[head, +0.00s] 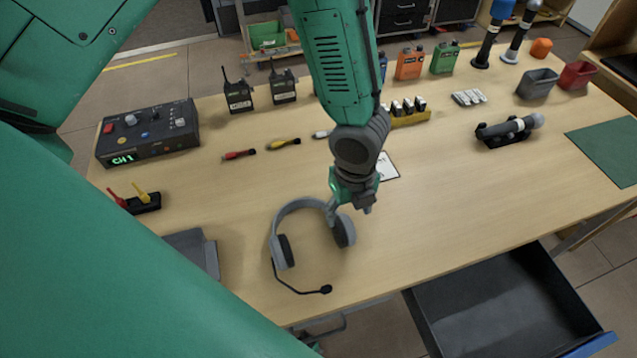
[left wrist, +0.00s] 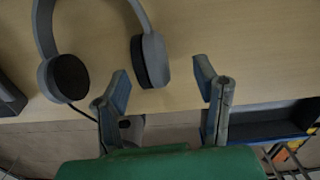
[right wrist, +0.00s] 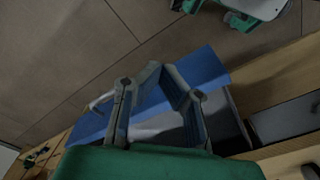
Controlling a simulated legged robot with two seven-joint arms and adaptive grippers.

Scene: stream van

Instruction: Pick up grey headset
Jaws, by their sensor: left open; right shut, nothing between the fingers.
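The grey headset (head: 300,232) lies on the wooden table near its front edge, with its boom microphone pointing toward that edge. In the left wrist view the headset (left wrist: 153,58) shows both dark ear pads and part of the band. My left gripper (head: 358,196) hangs over the right ear cup in the head view. In the left wrist view this gripper (left wrist: 162,86) is open, with the right ear cup just beyond and between its fingertips; I cannot tell whether they touch. My right gripper (right wrist: 162,72) is shut and empty, in front of a blue drawer front (right wrist: 205,68).
An open dark drawer (head: 500,310) sticks out below the table's front edge. A black control box (head: 150,135), a small stand with red and yellow plugs (head: 143,203) and a dark flat case (head: 195,250) are left of the headset.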

